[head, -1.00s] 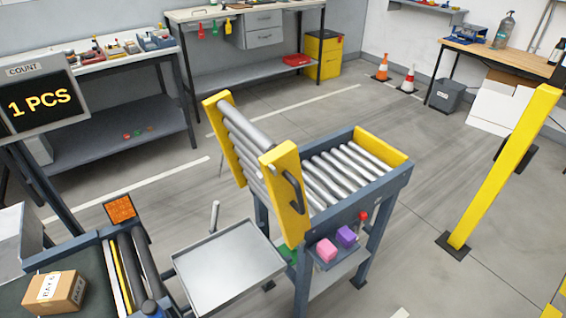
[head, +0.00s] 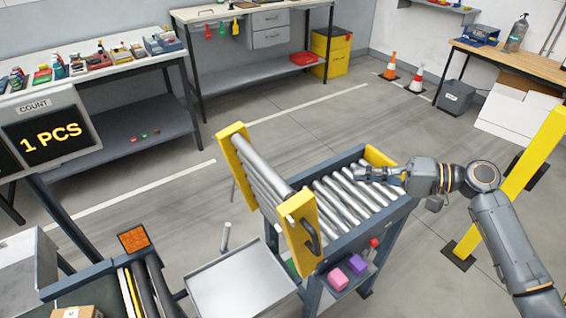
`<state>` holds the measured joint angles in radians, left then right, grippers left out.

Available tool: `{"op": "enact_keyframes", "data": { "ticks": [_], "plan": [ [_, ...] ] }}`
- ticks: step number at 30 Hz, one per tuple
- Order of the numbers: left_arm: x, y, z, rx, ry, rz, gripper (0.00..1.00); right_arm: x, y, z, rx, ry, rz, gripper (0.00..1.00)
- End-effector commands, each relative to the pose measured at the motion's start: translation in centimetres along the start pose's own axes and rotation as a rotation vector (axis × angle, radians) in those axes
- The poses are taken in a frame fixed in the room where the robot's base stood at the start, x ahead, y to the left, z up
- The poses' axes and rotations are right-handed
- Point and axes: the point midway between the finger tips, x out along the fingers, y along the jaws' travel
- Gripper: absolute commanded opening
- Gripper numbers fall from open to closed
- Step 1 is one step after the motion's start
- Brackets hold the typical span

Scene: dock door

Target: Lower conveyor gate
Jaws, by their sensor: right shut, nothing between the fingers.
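The conveyor gate (head: 262,175) is a hinged roller section with yellow side plates. It stands raised and tilted at the left end of the fixed roller conveyor (head: 395,214). A dark handle (head: 311,236) is on its near yellow plate. My right gripper (head: 360,174) is shut and empty, above the far right part of the fixed rollers. It is to the right of the gate and apart from it. My left gripper is not in view.
A grey metal tray (head: 240,283) is left of the gate, with a belt conveyor (head: 150,285) and a carton (head: 76,312) beyond. A yellow post (head: 510,190) stands right, behind my right arm. Pink (head: 338,279) and purple (head: 357,264) blocks lie below the rollers.

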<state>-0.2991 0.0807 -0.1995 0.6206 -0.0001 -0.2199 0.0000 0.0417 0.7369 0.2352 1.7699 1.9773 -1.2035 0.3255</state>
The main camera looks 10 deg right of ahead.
Motion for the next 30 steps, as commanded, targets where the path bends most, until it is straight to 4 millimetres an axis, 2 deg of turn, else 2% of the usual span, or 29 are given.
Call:
{"op": "enact_keyframes", "data": {
  "ticks": [1, 5, 11, 21, 25, 30],
  "plan": [
    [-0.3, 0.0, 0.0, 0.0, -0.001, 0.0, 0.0, -0.2, -1.7, 0.5, -0.014, -0.026, -0.02, 0.0],
    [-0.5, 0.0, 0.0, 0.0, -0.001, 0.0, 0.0, -0.1, -3.4, 1.3, -0.025, -0.059, -0.045, 0.0],
    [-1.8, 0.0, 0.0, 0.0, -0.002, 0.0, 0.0, 2.5, -3.8, 1.4, -0.023, -0.059, -0.049, 0.0],
    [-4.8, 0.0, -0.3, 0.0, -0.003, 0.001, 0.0, 9.7, -4.2, 1.7, -0.022, -0.057, -0.049, 0.0],
    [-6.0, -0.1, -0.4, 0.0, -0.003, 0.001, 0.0, 11.0, -4.1, 3.4, -0.019, -0.058, -0.046, 0.0],
    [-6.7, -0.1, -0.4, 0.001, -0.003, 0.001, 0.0, 12.0, -3.8, 4.5, -0.022, -0.056, -0.045, 0.0]
  ]
}}
